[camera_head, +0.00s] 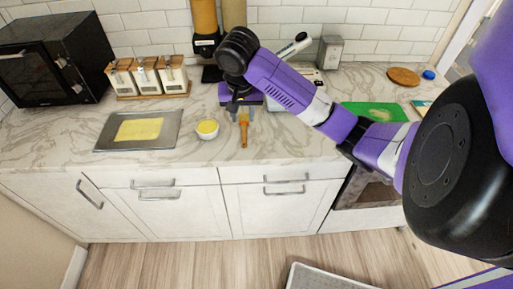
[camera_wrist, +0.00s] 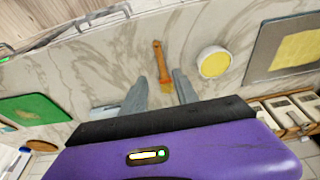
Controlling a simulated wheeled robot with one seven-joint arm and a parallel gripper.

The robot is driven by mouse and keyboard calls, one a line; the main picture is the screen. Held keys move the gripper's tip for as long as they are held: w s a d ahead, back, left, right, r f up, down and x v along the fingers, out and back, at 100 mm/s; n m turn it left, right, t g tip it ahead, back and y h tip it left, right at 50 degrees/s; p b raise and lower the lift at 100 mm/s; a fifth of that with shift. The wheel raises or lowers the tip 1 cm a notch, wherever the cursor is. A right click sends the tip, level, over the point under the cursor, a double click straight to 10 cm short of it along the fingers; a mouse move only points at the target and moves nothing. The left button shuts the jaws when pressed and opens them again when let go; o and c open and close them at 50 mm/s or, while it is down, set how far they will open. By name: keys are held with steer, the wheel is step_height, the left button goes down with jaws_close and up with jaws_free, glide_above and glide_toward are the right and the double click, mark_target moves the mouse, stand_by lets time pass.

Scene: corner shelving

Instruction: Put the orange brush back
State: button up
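The orange brush (camera_head: 244,130) lies on the marble counter, its handle pointing to the counter's front edge. In the wrist view the orange brush (camera_wrist: 161,60) shows just beyond the fingertips, its wider end lying between them in the picture. My gripper (camera_head: 244,111) points down over the counter at the brush's far end. In the wrist view my gripper (camera_wrist: 158,88) has its two grey fingers spread, with a clear gap on both sides of the brush. I cannot tell how high the fingertips are above the counter.
A white bowl with yellow contents (camera_head: 207,129) stands left of the brush. A grey tray (camera_head: 106,133) with a yellow sheet lies further left. Canisters (camera_head: 147,76) and a black microwave (camera_head: 52,60) stand behind. A green board (camera_head: 376,111) is at right.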

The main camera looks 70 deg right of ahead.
steer(key=w+a+f+n+t+y, duration=0.15)
steer(key=w+a+t, duration=0.25)
steer(key=w+a, duration=0.65)
steer(key=w+a+r+n+t+y, duration=0.1)
steer(key=w+a+t+y, duration=0.2)
steer(key=a, duration=0.8)
steer(key=w+a+n+t+y, duration=0.1)
steer(key=w+a+t, duration=0.25)
steer(key=a, duration=0.85)
steer(key=s+a+f+t+h, duration=0.1)
steer(key=s+a+f, duration=0.15)
steer(key=s, duration=0.55)
steer(key=s+a+f+t+h, duration=0.15)
steer(key=s+a, duration=0.25)
steer(key=s, duration=0.5)
steer(key=s+d+r+n, duration=0.2)
steer(key=s+n, duration=0.3)
steer(key=s, duration=0.4)
steer(key=s+d+r+n, duration=0.3)
steer(key=s+n, duration=0.2)
steer(key=s, duration=0.5)
steer(key=shift+s+t, duration=0.25)
steer(key=shift+t, duration=0.05)
